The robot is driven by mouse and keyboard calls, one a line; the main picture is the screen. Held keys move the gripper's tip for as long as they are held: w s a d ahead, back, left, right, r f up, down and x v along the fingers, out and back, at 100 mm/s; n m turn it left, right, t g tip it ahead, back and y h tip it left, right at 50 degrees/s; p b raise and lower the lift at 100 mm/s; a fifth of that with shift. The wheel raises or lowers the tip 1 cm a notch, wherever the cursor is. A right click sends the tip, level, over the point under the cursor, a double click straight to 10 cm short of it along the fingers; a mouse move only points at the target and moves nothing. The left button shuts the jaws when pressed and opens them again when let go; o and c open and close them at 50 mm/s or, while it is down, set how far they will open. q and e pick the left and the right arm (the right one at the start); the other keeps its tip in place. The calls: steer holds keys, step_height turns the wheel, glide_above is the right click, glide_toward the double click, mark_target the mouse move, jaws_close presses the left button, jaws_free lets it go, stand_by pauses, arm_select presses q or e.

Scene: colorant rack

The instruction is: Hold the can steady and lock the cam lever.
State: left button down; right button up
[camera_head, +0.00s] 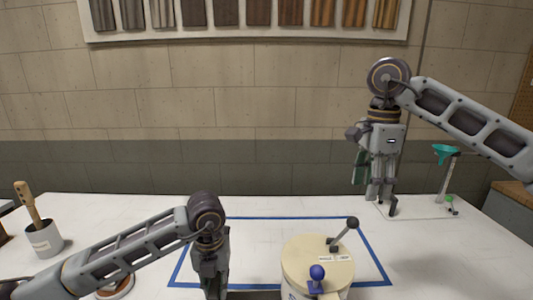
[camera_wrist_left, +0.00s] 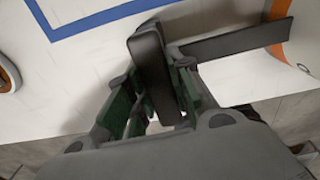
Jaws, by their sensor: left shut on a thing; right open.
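The can (camera_head: 300,258) stands at the bottom centre of the head view, its lid cream and its lower body cut off. On the lid a grey lever (camera_head: 342,235) with a black ball knob tilts up to the right, beside small white labels. A blue-knobbed piece (camera_head: 317,272) sits at the lid's front; I cannot tell which is the cam lever. My left gripper (camera_head: 214,292), left of the can, is shut on a black handle (camera_wrist_left: 150,60), whose bar reaches toward an orange-banded surface in the wrist view. My right gripper (camera_head: 381,203) is open and empty, above and right of the can.
Blue tape (camera_head: 290,219) outlines a rectangle on the white table (camera_head: 120,215). A cup with a wooden-handled tool (camera_head: 44,240) stands at left. A stand with a green funnel (camera_head: 446,155) is behind my right gripper. The table behind the can is clear.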

arm_select(q)
steer(key=c, duration=1.2)
jaws_free()
steer(key=shift+r, duration=0.15)
steer(key=shift+r, duration=5.85)
